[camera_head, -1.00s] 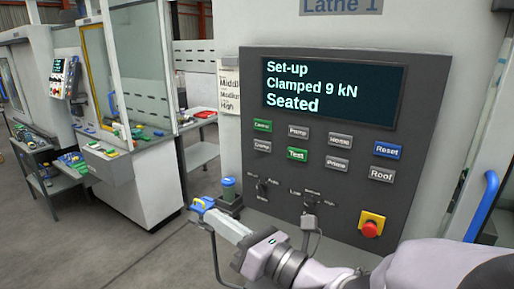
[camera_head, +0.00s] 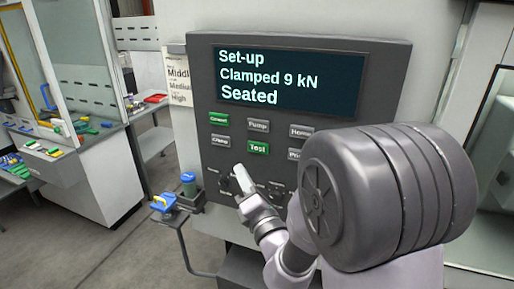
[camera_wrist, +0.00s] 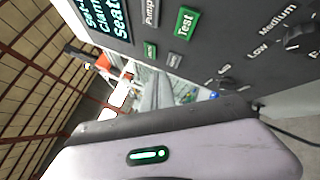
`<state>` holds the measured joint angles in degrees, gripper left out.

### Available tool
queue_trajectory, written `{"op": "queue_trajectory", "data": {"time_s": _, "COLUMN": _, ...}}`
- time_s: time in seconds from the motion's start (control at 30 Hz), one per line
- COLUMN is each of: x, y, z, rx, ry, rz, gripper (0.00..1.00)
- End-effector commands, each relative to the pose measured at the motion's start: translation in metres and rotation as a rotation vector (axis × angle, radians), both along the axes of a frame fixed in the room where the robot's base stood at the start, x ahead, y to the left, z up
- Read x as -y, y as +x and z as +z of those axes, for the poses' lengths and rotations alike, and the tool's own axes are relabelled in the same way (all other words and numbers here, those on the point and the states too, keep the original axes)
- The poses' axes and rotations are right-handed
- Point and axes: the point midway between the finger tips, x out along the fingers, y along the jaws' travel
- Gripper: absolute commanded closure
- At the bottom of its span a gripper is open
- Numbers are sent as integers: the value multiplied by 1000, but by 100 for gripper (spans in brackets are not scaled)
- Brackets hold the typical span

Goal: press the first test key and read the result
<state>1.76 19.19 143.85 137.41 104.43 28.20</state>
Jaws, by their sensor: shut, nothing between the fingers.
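The green Test key (camera_head: 257,148) sits on the dark control panel (camera_head: 200,70), right of the Clamp key; it also shows in the wrist view (camera_wrist: 186,23). The screen (camera_head: 290,82) above reads "Set-up, Clamped 9 kN, Seated". My gripper (camera_head: 239,169) is shut and empty, in front of the panel, below and left of the Test key in the head view. In the wrist view its fingers (camera_wrist: 157,90) point toward the panel. I cannot tell how far the tips stand from it. My arm hides the panel's right side.
Another green key (camera_head: 218,118), Pump (camera_head: 258,125) and Clamp (camera_head: 220,140) surround the Test key. Selector knobs sit below; one shows in the wrist view (camera_wrist: 298,38).

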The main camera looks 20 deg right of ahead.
Motion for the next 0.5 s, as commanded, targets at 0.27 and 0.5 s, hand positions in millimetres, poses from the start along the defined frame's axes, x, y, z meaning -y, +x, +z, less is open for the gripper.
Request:
{"op": "queue_trajectory", "data": {"time_s": 0.27, "x": 20, "y": 27, "z": 1, "rx": 0, "ry": 0, "rz": -1, "gripper": 100}}
{"op": "queue_trajectory", "data": {"time_s": 0.5, "x": 40, "y": 55, "z": 2, "rx": -1, "ry": -1, "rz": 0, "gripper": 100}}
